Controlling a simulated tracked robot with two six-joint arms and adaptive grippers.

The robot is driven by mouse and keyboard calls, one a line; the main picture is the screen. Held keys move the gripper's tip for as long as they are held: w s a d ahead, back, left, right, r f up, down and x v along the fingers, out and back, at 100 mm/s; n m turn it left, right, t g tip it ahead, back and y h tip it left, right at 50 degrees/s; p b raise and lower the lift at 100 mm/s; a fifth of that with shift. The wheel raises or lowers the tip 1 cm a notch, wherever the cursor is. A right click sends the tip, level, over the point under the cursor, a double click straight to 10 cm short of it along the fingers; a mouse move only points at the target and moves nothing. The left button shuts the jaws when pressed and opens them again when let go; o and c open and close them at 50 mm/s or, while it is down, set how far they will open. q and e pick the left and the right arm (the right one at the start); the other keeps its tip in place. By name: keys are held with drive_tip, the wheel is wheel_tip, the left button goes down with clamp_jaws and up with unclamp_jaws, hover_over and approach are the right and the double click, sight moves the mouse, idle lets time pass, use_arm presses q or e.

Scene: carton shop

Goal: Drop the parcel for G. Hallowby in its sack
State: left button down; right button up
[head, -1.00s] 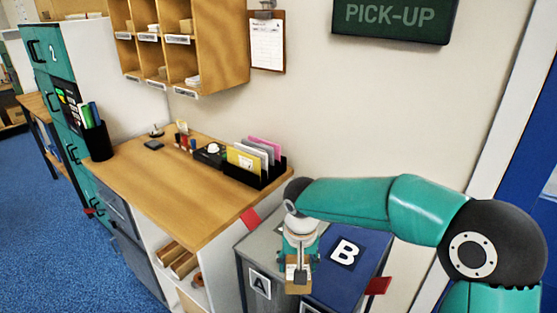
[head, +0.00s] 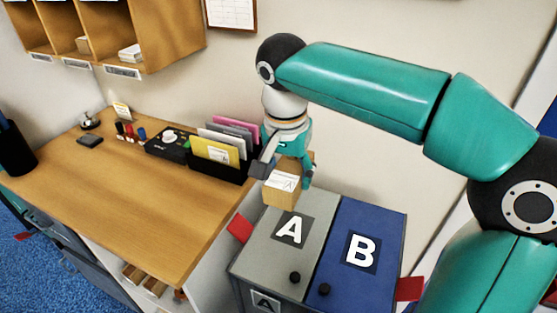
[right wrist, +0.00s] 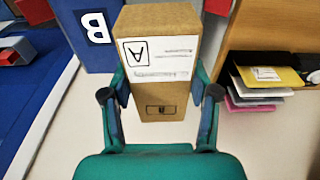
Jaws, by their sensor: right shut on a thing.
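A small brown carton parcel (head: 281,194) is held in my right gripper (head: 284,172), above the back of the grey lid marked A. In the right wrist view the parcel (right wrist: 158,108) sits between the two fingers (right wrist: 160,92). Its white label shows a boxed A; the written lines are too small to read. The grey lid A (head: 266,244) and the blue lid B (head: 376,218) lie side by side and look shut, each with a black knob near the front. No sack shows.
A wooden counter (head: 120,205) stands left of the bins, with a black file holder (head: 222,172) of coloured envelopes near the parcel. Red tabs (head: 240,228) stick out at the bins' sides. The wall is close behind. A pigeonhole shelf (head: 165,35) hangs at upper left.

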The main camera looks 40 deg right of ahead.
drive_tip(key=shift+d, duration=0.25)
drive_tip(key=shift+w+d+f+b, duration=0.25)
drive_tip(key=shift+w+d+f, duration=0.15)
drive_tip(key=shift+d, duration=0.3)
drive_tip(key=shift+w+d+f+b, duration=0.2)
drive_tip(key=shift+w+d+f, duration=0.15)
drive_tip(key=shift+d+f, duration=0.3)
drive_tip(key=shift+w+d+f+b, duration=0.25)
drive_tip(key=shift+w+d+f, duration=0.1)
drive_tip(key=shift+d, duration=0.4)
drive_tip(key=shift+s, duration=0.1)
